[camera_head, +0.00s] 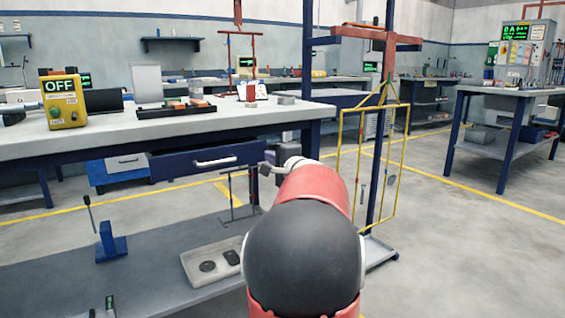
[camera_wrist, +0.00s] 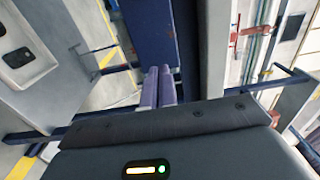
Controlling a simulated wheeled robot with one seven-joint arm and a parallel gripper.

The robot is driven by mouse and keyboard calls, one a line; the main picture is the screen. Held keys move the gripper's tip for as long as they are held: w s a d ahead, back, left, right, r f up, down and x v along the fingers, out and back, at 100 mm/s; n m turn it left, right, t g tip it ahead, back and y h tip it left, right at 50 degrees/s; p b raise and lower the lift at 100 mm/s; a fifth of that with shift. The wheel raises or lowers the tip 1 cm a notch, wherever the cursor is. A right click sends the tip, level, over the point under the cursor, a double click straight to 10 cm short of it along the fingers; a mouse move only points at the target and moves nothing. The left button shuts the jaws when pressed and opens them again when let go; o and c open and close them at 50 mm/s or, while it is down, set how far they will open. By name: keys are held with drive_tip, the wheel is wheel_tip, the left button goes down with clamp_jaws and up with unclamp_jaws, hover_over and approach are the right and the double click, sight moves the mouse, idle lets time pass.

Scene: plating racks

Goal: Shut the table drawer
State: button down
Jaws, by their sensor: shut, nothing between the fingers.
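The table drawer (camera_head: 175,164) has a dark blue front with a pale bar handle (camera_head: 214,162). It sits under the grey tabletop of the near table (camera_head: 200,127). My gripper (camera_head: 265,169) is at the right end of the drawer front, right of the handle, partly hidden by my arm. In the wrist view its two fingers (camera_wrist: 158,72) are together and empty. A dark blue panel (camera_wrist: 150,28) lies just beyond the fingertips; I cannot tell whether they touch it.
A yellow box reading OFF (camera_head: 63,100) stands on the tabletop. The lower shelf (camera_head: 150,270) holds a pale tray (camera_head: 195,272) and a blue stand (camera_head: 111,245). A yellow wire rack (camera_head: 342,160) hangs right of my arm. Floor at the right is open.

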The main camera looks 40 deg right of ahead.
sight(259, 149)
drive_tip(key=shift+x, duration=1.95)
drive_tip(key=x, duration=0.3)
drive_tip(key=shift+w+b, duration=0.3)
drive_tip(key=shift+w, duration=0.1)
drive_tip(key=shift+r, duration=0.25)
